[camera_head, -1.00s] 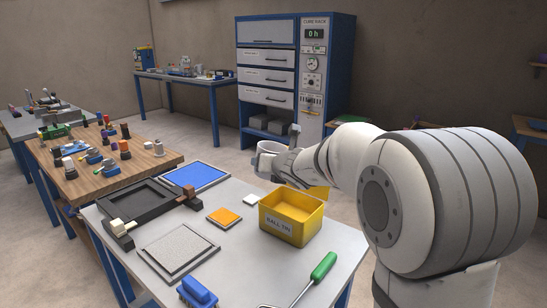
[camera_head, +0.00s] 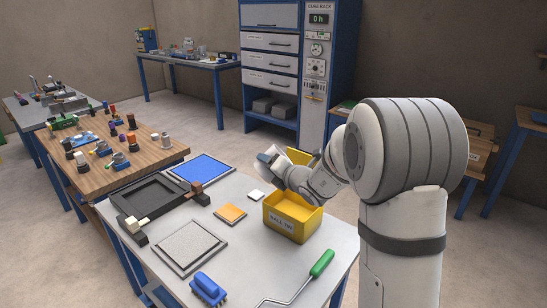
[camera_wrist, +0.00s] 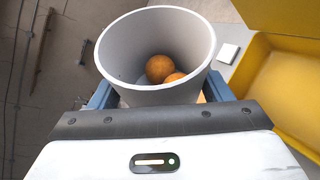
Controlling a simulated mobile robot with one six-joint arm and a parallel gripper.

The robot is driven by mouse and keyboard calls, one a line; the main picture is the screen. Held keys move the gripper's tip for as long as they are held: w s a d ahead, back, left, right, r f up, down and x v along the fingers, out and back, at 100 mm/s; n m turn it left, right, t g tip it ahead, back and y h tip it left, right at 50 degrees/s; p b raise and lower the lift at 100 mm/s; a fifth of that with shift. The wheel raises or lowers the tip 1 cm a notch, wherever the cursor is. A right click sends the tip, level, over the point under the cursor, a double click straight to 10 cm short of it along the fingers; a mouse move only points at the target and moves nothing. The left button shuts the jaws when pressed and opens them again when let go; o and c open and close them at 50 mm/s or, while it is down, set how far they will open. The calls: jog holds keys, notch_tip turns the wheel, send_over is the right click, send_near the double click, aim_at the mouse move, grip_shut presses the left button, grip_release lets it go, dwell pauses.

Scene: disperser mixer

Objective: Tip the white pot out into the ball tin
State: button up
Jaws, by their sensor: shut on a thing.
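The white pot (camera_wrist: 125,45) fills the middle of the wrist view, its mouth facing the camera. Two orange balls (camera_wrist: 160,68) lie inside it, low against the wall. My gripper (camera_wrist: 158,92) is shut on the pot, with a blue finger on either side. In the head view my gripper (camera_head: 270,161) is above the table, just left of and above the ball tin; the pot is mostly hidden there. The ball tin (camera_head: 283,224) is a yellow open box with a label on its front. I cannot tell the pot's exact tilt.
Another yellow piece (camera_head: 299,156) stands behind the ball tin, partly hidden by my arm. Left of the tin are an orange tile (camera_head: 230,213) and a small white tile (camera_head: 256,195). A green-handled tool (camera_head: 322,263) and a blue brush (camera_head: 208,289) lie in front.

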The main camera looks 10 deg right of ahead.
jog(key=f+m, duration=0.1)
jog(key=d+f+m+y, duration=0.1)
jog(key=m, duration=0.1)
jog(key=d+f+m+t+y, duration=0.1)
jog(key=m, duration=0.1)
jog(key=shift+w, duration=0.15)
jog(key=shift+d+f+m+t+y, duration=0.1)
jog(key=shift+d+m+t+y, duration=0.25)
jog(key=shift+m, duration=0.55)
jog(key=shift+w+d+r+m+t+p, duration=0.15)
jog(key=shift+d+m+t, duration=0.45)
jog(key=shift+m, duration=0.6)
jog(key=shift+w+d+r+m+t+p, duration=0.15)
jog(key=shift+d+m+t+p, duration=0.2)
jog(key=shift+d+m, duration=0.65)
jog(key=shift+w+d+r+m+t+p, duration=0.15)
jog(key=shift+d+m+t, duration=0.3)
jog(key=shift+m, duration=0.95)
jog(key=shift+s, duration=0.1)
jog(key=shift+d+r+m+t+h+p, duration=0.2)
jog(key=shift+m+t+p, duration=0.1)
jog(key=shift+m, duration=0.45)
jog(key=shift+d+r+m+t+h+p, duration=0.15)
jog(key=shift+m+t, duration=0.1)
jog(key=shift+m, duration=0.45)
jog(key=shift+d+r+m+t+h+p, duration=0.1)
jog(key=shift+r+m+t+h+p, duration=0.15)
jog(key=shift+m, duration=0.5)
jog(key=shift+f, duration=0.1)
